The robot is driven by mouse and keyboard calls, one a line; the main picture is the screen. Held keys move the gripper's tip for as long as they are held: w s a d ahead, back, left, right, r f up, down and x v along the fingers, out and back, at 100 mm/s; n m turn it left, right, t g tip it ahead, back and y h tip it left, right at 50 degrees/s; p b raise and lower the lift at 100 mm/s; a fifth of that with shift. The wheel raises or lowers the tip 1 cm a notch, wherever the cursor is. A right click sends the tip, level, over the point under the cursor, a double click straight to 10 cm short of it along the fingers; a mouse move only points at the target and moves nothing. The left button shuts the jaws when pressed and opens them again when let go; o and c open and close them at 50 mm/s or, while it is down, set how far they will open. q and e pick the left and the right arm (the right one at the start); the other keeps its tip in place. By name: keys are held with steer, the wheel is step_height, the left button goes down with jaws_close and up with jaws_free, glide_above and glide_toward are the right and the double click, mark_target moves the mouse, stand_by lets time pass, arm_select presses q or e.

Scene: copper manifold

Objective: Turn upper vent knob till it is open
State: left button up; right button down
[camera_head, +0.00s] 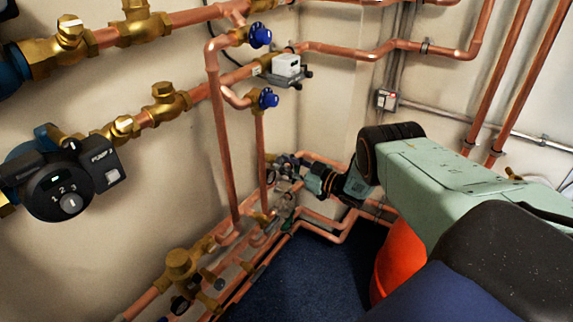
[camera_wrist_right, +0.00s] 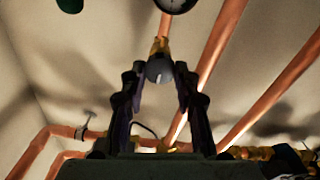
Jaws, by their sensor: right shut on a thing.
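My right gripper (camera_head: 287,163) reaches in from the right toward the copper pipes near the corner, and is small and partly hidden in the head view. In the right wrist view its two dark fingers (camera_wrist_right: 160,76) are closed on a rounded grey knob (camera_wrist_right: 160,68), one finger at each side. The knob sits on a brass fitting (camera_wrist_right: 160,45) at a copper pipe. Whether the vent is open or shut cannot be told. In the head view two blue knobs (camera_head: 260,35) (camera_head: 268,98) stand on the pipes above the gripper. My left gripper is out of view.
A black pump (camera_head: 62,182) and brass valves (camera_head: 180,264) line the left wall. A gauge (camera_wrist_right: 175,3) shows at the top of the wrist view. Copper pipes surround the gripper closely. An orange-red object (camera_head: 398,260) stands below my right arm. Blue floor (camera_head: 315,285) is clear in the middle.

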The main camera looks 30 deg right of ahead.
steer(key=shift+n, duration=0.3)
steer(key=n, duration=0.4)
steer(key=shift+a+n, duration=0.1)
steer(key=shift+n, duration=0.3)
steer(key=n, duration=0.6)
steer(key=n+p, duration=0.1)
steer(key=n, duration=0.5)
steer(key=shift+n, duration=0.4)
steer(key=n, duration=0.5)
steer(key=shift+w+n+p, duration=0.1)
steer(key=shift+n+p, duration=0.2)
steer(key=shift+p, duration=0.05)
steer(key=c, duration=1.4)
jaws_free()
steer(key=o, duration=0.4)
steer(key=shift+f, duration=0.15)
